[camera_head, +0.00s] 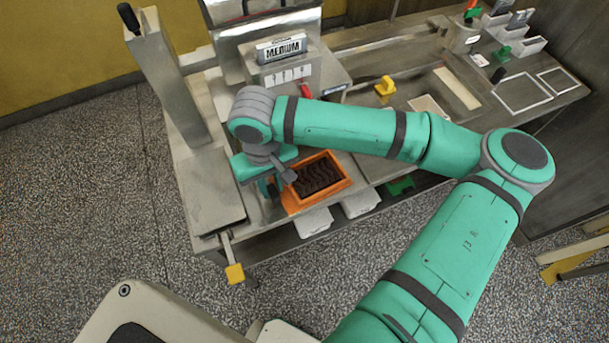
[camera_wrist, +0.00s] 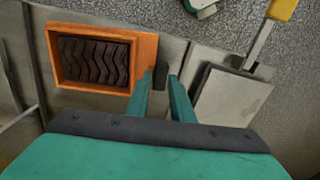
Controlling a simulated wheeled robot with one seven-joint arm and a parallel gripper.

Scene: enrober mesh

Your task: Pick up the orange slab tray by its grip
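The orange slab tray (camera_head: 291,203) sits on the bench and holds a dark, wavy-ridged slab. In the wrist view the tray (camera_wrist: 95,86) lies at upper left, with a flat orange flange on its right side. My gripper (camera_wrist: 161,76) is open, with its two green fingers apart at the tray's right side. A small dark block (camera_wrist: 163,78) shows between the fingertips; I cannot tell whether it is the tray's grip or whether the fingers touch it. In the head view my gripper (camera_head: 273,186) is at the tray's left edge, partly hidden by my wrist.
A metal box with a "MEDIUM" sign (camera_head: 281,48) stands behind the tray. A flat metal plate (camera_head: 211,190) and a yellow-ended lever (camera_head: 235,273) are to the left. White bins (camera_head: 314,222) hang below the front edge. A yellow knob (camera_head: 385,86) stands farther right.

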